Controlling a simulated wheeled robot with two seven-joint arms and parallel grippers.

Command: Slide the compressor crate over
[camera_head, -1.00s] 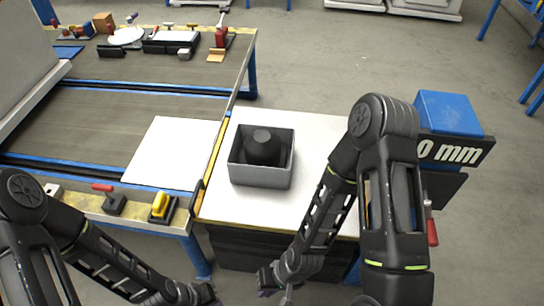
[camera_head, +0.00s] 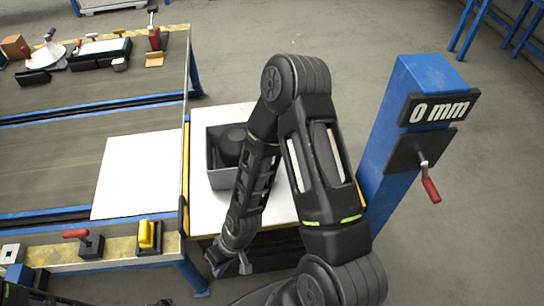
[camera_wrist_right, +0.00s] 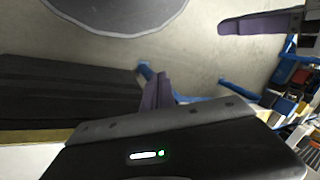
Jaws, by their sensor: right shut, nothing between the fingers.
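The grey crate (camera_head: 217,178) stands on the white tabletop (camera_head: 203,208) in the head view. The dark rounded compressor (camera_head: 230,150) sits inside it. My right arm crosses in front and hides the crate's right part. My right gripper (camera_head: 244,265) is below the near edge of that tabletop, apart from the crate, shut and empty. Its closed fingers (camera_wrist_right: 157,90) show in the right wrist view, with nothing between them.
A white sheet (camera_head: 130,178) lies on the conveyor table left of the crate. A blue post (camera_head: 420,80) with a "0 mm" sign and a red-handled crank (camera_head: 430,188) stands at the right. Yellow (camera_head: 148,235) and red-handled clamps line the near rail.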

